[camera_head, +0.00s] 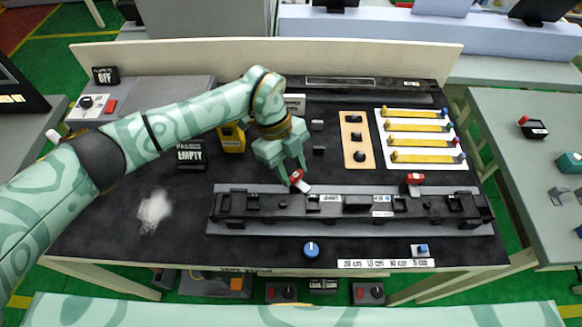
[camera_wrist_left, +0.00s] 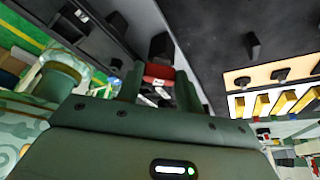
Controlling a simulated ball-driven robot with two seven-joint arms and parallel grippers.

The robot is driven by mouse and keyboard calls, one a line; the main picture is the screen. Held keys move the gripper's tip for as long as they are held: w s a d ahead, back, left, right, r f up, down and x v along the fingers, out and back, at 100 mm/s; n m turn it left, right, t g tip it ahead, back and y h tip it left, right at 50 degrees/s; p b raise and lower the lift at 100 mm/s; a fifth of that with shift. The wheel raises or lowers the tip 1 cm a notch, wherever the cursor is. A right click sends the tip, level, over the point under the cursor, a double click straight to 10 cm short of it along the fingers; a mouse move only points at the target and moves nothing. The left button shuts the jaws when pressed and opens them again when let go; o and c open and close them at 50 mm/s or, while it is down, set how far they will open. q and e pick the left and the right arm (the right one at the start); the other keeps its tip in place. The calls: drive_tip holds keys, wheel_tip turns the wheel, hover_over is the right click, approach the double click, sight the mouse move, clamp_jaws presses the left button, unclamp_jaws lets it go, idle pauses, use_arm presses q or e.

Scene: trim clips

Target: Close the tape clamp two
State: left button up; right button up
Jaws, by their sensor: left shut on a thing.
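A long black fixture (camera_head: 262,206) lies across the front of the dark table mat. Two clamps with red handles sit along its back edge. One red clamp handle (camera_head: 298,178) is tilted up near the middle, between the fingers of my left gripper (camera_head: 293,172). My left gripper is shut on this handle; the wrist view shows the red handle (camera_wrist_left: 158,72) with a small white label between the two fingers. The other red clamp (camera_head: 415,179) is farther right and apart from my gripper. I cannot read which label marks clamp two. My right gripper is not in view.
Yellow strips (camera_head: 420,141) lie on a white board at the back right, beside a tan panel (camera_head: 357,140) with black knobs. A blue knob (camera_head: 311,249) stands in front of the fixture. A pale, crumpled-looking patch (camera_head: 154,209) lies on the left mat.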

use_arm(q)
drive_tip(key=m, duration=0.1)
drive_tip(key=m+y+b, duration=0.1)
drive_tip(key=m, duration=0.1)
drive_tip(key=m+g+b, duration=0.1)
drive_tip(key=shift+w+d+f+m, duration=0.1)
drive_tip(key=shift+w+d+m, duration=0.1)
drive_tip(key=shift+w+m, duration=0.1)
drive_tip(key=m, duration=0.1)
drive_tip(key=m+y+b, duration=0.1)
drive_tip(key=m, duration=0.1)
drive_tip(key=m+y+b, duration=0.1)
drive_tip(key=shift+d+m, duration=0.25)
drive_tip(key=shift+m, duration=0.05)
drive_tip(key=shift+b, duration=0.3)
drive_tip(key=o, duration=1)
drive_tip(key=shift+s, duration=0.1)
drive_tip(key=v, duration=1.6)
drive_tip(key=shift+w+d, duration=0.2)
drive_tip(key=shift+w, duration=0.2)
drive_tip(key=shift+g, duration=0.3)
